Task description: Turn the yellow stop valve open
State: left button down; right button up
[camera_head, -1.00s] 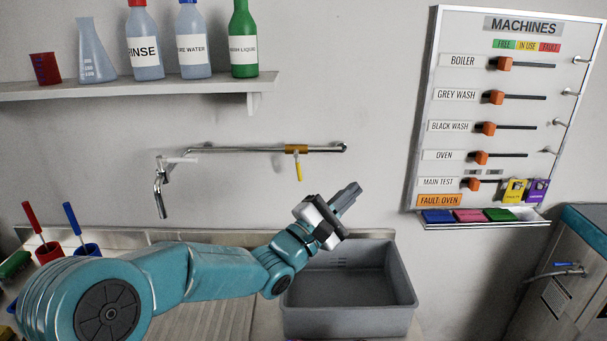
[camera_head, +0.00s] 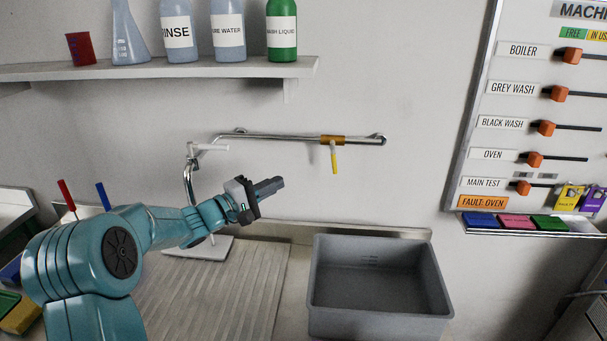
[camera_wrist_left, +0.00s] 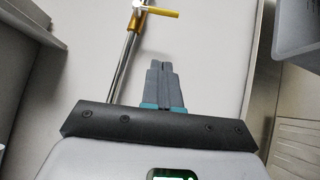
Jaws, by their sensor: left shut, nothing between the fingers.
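The yellow stop valve is on the chrome wall pipe, with an orange-yellow body (camera_head: 333,140) and a yellow lever (camera_head: 335,160) that hangs almost straight down in the head view. In the left wrist view the lever (camera_wrist_left: 162,12) shows near the top, sticking out to the right from the pipe. My left gripper (camera_head: 281,182) is shut and empty. In the head view it appears to the left of the lever and a little lower. In the left wrist view its closed fingers (camera_wrist_left: 160,62) point toward the pipe and stay apart from the lever. My right gripper is not in view.
A grey basin (camera_head: 380,327) stands below right of the valve. A shelf (camera_head: 150,71) with bottles is above. A machines board (camera_head: 475,110) is at right. The wall around the valve is clear.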

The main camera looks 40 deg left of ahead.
pick_arm(q)
jog(key=p, duration=0.1)
send_near(334, 159)
jog(key=w+a+f, duration=0.2)
jog(key=w+a, duration=0.1)
jog(key=w, duration=0.1)
jog(key=w+d, duration=0.1)
jog(key=w+d+r, duration=0.1)
jog(key=d, duration=0.1)
jog(key=shift+w, duration=0.4)
jog(key=shift+d, duration=0.1)
